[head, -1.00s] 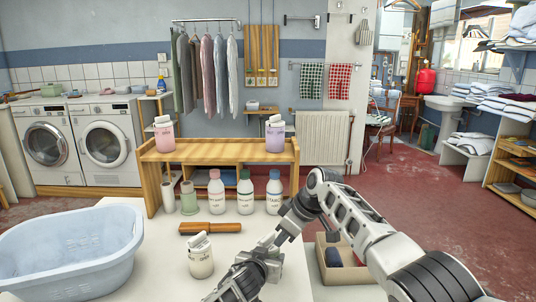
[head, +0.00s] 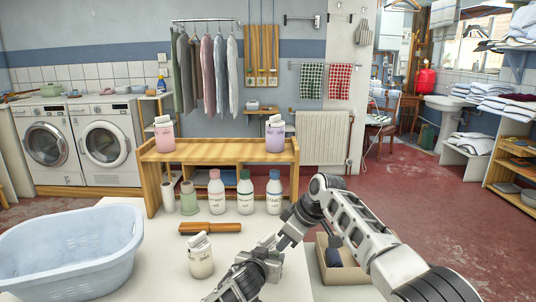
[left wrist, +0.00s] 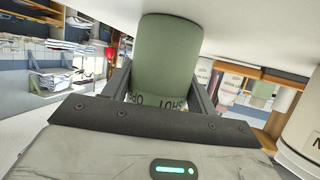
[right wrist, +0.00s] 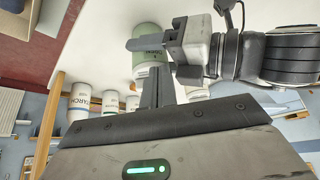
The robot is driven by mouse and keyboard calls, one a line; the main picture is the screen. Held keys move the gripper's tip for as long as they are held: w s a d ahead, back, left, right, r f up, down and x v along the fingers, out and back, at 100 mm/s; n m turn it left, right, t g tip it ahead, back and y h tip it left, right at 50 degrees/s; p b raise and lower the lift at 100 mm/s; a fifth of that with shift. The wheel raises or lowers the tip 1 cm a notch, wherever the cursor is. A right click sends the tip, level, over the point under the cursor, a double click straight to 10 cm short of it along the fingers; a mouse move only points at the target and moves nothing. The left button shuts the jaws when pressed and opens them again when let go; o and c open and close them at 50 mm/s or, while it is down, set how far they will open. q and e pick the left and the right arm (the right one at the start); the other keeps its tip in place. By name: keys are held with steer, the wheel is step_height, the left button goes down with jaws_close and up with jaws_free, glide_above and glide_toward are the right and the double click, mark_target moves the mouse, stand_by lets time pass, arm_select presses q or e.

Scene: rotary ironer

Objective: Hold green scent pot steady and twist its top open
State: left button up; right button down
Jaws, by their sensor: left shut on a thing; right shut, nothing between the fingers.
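The green scent pot (left wrist: 165,58) fills the middle of the left wrist view, with dark lettering, partly legible as SHUT and OPEN. My left gripper (left wrist: 162,80) is shut on it, one finger on each side. The pot also shows in the right wrist view (right wrist: 148,68), with a left finger across it. My right gripper (right wrist: 155,75) is shut and empty, its fingertips close in front of the pot; I cannot tell whether they touch it. In the head view, my left gripper (head: 262,257) and right gripper (head: 283,238) meet over the table and hide the pot.
A blue basin (head: 70,250) fills the table's left. Several bottles (head: 245,195) stand behind, before a wooden shelf (head: 215,155). A box (head: 335,265) sits at the right.

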step_height(320, 180, up, 5)
steer(key=shift+r, duration=0.2)
stand_by(0.4)
arm_select(q)
steer(key=o, duration=1.2)
steer(key=shift+c, duration=0.2)
steer(key=shift+r, duration=0.1)
